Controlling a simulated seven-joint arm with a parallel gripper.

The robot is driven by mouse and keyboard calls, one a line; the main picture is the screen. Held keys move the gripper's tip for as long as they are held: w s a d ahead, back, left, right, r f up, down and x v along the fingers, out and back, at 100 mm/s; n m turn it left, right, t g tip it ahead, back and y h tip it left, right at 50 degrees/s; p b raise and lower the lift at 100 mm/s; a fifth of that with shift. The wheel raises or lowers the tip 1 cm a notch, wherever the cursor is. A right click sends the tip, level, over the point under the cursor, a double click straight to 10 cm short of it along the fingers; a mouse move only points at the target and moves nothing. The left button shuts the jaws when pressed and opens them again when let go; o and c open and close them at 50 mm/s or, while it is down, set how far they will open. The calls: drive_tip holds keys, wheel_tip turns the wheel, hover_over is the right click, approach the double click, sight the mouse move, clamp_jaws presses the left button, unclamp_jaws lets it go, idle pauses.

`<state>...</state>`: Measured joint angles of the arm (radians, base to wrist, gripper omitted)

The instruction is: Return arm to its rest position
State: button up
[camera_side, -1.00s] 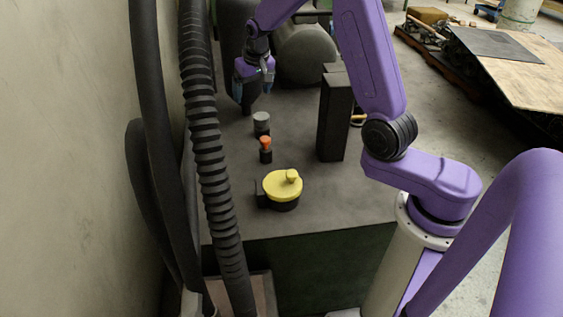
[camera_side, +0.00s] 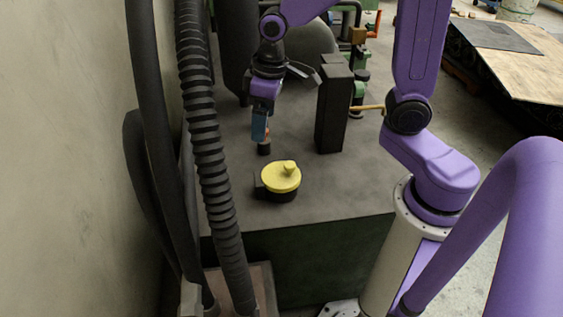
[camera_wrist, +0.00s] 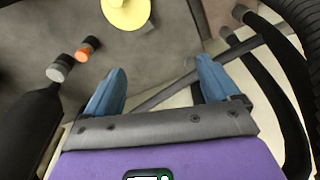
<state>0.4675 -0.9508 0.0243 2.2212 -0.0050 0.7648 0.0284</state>
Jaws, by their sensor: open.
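My gripper (camera_side: 261,130) hangs over the left part of the grey machine top in the side view, fingers pointing down. In the wrist view my gripper (camera_wrist: 160,72) has its two blue fingers spread wide with nothing between them. An orange-topped knob (camera_wrist: 84,49) and a grey-topped cap (camera_wrist: 61,67) stand left of the fingers in that view. In the side view my gripper largely covers the knob, and the cap is hidden. A round yellow-lidded part (camera_side: 281,178) sits nearer the front edge, apart from the fingers; its yellow lid (camera_wrist: 125,12) shows at the wrist view's top.
A tall black box (camera_side: 333,108) stands right of my gripper on the machine top (camera_side: 345,195). Thick ribbed hoses (camera_side: 204,150) run along the wall at left. A dark bottle-shaped body (camera_wrist: 30,122) lies at the wrist view's left. Bare surface lies around the yellow lid.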

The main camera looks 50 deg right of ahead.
drive_tip(key=s+d+n+g, duration=0.1)
drive_tip(key=s+n, duration=0.6)
drive_tip(key=s, duration=1.4)
drive_tip(key=shift+d+r, duration=0.25)
drive_tip(key=shift+d, duration=0.2)
